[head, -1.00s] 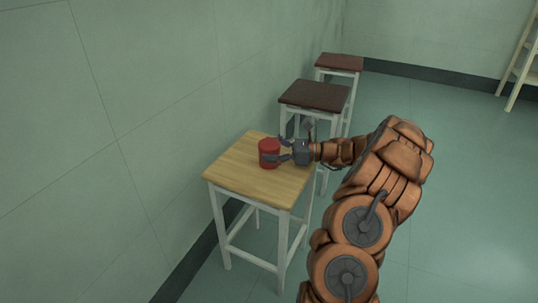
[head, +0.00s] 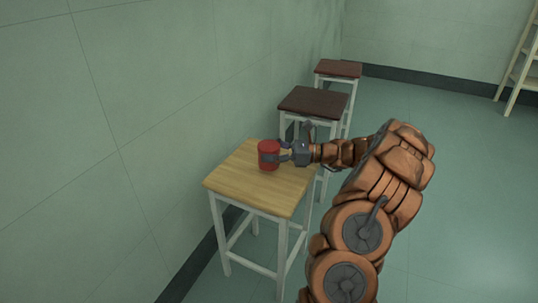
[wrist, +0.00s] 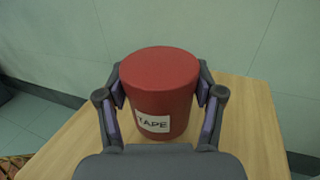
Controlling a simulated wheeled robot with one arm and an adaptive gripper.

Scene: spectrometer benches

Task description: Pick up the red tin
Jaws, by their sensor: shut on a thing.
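The red tin (head: 267,155) is upright at the wooden-topped stool (head: 240,182) nearest me. In the wrist view the red tin (wrist: 160,80) fills the middle, with a white label reading "TAPE" on its near side. My gripper (head: 282,153) reaches it from the right in the head view. In the wrist view my gripper (wrist: 160,100) has one finger pad against each side of the tin and is shut on it. I cannot tell whether the tin's base touches the stool top.
Two stools with dark reddish tops, a nearer one (head: 315,99) and a farther one (head: 338,68), stand behind in a row along the wall. A pale wooden shelf or ladder (head: 520,75) is at the far right. Floor to the right is clear.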

